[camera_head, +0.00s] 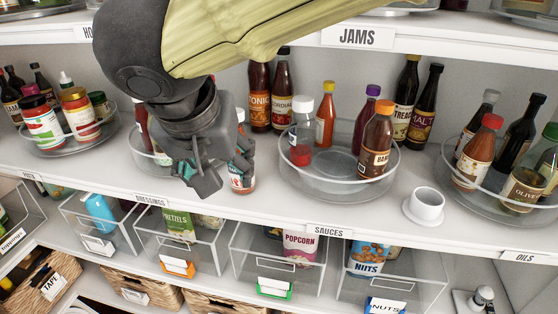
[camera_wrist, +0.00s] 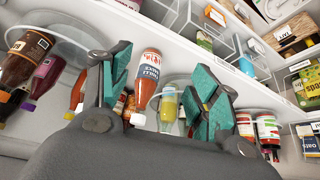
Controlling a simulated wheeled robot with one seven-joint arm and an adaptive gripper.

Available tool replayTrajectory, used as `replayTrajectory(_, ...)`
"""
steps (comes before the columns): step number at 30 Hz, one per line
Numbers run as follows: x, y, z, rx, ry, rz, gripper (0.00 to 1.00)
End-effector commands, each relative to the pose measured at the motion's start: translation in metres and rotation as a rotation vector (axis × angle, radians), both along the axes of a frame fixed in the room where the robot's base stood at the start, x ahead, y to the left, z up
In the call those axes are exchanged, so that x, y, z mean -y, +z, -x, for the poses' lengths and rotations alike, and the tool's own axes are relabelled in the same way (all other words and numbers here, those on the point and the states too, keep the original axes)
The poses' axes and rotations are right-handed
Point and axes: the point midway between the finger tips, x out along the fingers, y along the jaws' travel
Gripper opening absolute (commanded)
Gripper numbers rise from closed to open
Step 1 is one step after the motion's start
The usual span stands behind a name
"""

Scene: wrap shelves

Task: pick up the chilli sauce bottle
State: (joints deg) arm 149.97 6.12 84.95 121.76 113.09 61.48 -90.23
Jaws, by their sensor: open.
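The chilli sauce bottle (camera_head: 242,181) stands on the shelf near its front edge, left of the sauces turntable. My gripper (camera_head: 224,170) hides most of it in the head view; its lower red-and-white label shows below the fingers. In the wrist view the bottle (camera_wrist: 146,86) appears upside down, with orange-red sauce and a white label with blue and red print. It lies between the two teal-padded fingers of my gripper (camera_wrist: 163,80), closer to the left finger. The fingers are open, with a gap visible at the right pad. Contact with the left pad cannot be told.
A clear turntable (camera_head: 340,193) with several bottles stands to the right. Another turntable (camera_head: 147,158) is partly hidden behind my gripper. A white cup (camera_head: 427,203) on a saucer stands farther right. Clear bins (camera_head: 188,252) fill the shelf below. The shelf front beside the bottle is clear.

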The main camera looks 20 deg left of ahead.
Motion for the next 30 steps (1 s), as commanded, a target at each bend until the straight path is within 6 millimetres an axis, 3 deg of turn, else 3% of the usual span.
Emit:
replayTrajectory(5,-0.007,0.002,-0.014,-0.001,0.0,-0.001,0.74)
replayTrajectory(19,-0.038,0.002,-0.083,-0.001,-0.004,0.001,0.74)
replayTrajectory(30,-0.048,0.002,-0.105,-0.001,-0.003,0.0,0.74)
